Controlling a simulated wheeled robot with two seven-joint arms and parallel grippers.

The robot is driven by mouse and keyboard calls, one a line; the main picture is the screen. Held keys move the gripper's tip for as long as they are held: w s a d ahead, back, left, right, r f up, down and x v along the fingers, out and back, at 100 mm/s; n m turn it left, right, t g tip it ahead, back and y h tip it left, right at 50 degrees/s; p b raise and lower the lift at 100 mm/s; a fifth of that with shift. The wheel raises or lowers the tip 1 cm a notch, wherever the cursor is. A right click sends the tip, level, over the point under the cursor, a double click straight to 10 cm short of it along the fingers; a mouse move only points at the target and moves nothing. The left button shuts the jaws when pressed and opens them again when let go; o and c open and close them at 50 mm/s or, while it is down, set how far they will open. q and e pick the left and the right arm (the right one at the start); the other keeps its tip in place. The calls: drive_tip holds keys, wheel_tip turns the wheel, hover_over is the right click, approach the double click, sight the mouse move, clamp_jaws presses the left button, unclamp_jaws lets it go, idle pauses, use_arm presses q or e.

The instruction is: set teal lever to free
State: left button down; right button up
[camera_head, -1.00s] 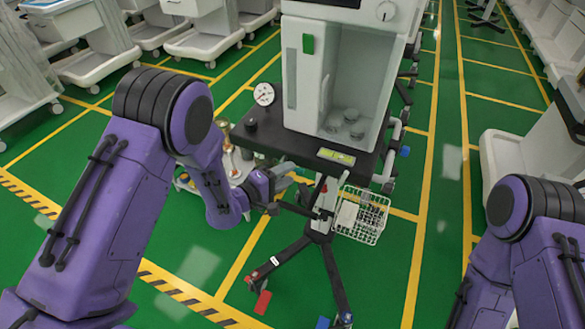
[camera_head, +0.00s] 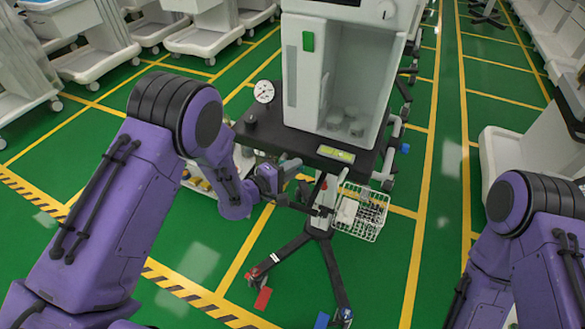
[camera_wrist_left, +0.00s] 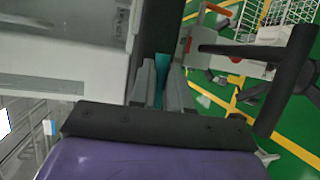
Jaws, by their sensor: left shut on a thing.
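The teal lever (camera_wrist_left: 161,66) shows in the left wrist view as a narrow teal strip between my two grey fingers. My left gripper (camera_wrist_left: 162,82) is shut on it. In the head view my left gripper (camera_head: 291,168) is just under the front edge of the cart's black top (camera_head: 290,145), left of the pole. The lever cannot be made out there, and its setting marks are not readable. My right arm shows at the right of the head view, but its gripper is out of view.
The cart carries a white cabinet (camera_head: 305,100) and a round gauge (camera_head: 264,91). A wire basket (camera_head: 368,217) hangs right of the pole. Black legs (camera_head: 278,260) with red and blue pedals spread below. Green floor is open in front.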

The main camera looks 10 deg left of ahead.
sight(286, 160)
use_arm(q)
drive_tip(key=n, duration=0.1)
drive_tip(key=r+n+h, duration=0.1)
drive_tip(key=shift+a+n+t, duration=0.25)
drive_tip(key=shift+n+t, duration=0.05)
drive_tip(key=shift+t, duration=0.1)
drive_tip(key=n+t+b, duration=0.1)
drive_tip(key=n, duration=0.1)
drive_tip(key=a+r+n+t+b, duration=0.1)
drive_tip(key=n, duration=0.1)
drive_tip(key=n+t+h+b, duration=0.1)
drive_tip(key=n, duration=0.2)
drive_tip(key=shift+w+a+r+b, duration=0.15)
drive_tip(key=shift+a+r+b, duration=0.1)
drive_tip(key=shift+r+b, duration=0.15)
drive_tip(key=shift+w+a+r+n+t+y+b, duration=0.2)
drive_tip(key=shift+n+t+b, duration=0.3)
drive_tip(key=shift+n, duration=0.55)
drive_tip(key=shift+s+a+r+n+t+y+b, duration=0.1)
drive_tip(key=shift+a+n+t+y+b, duration=0.3)
drive_tip(key=shift+n, duration=0.7)
drive_tip(key=shift+w+a+r+n+t+y+b, duration=0.1)
drive_tip(key=shift+a+n+t+b, duration=0.1)
drive_tip(key=shift+n+t+b, duration=0.6)
drive_tip(key=shift+n+g, duration=0.3)
drive_tip(key=shift+n, duration=0.15)
drive_tip(key=c, duration=1.1)
unclamp_jaws()
drive_tip(key=shift+s+a, duration=0.1)
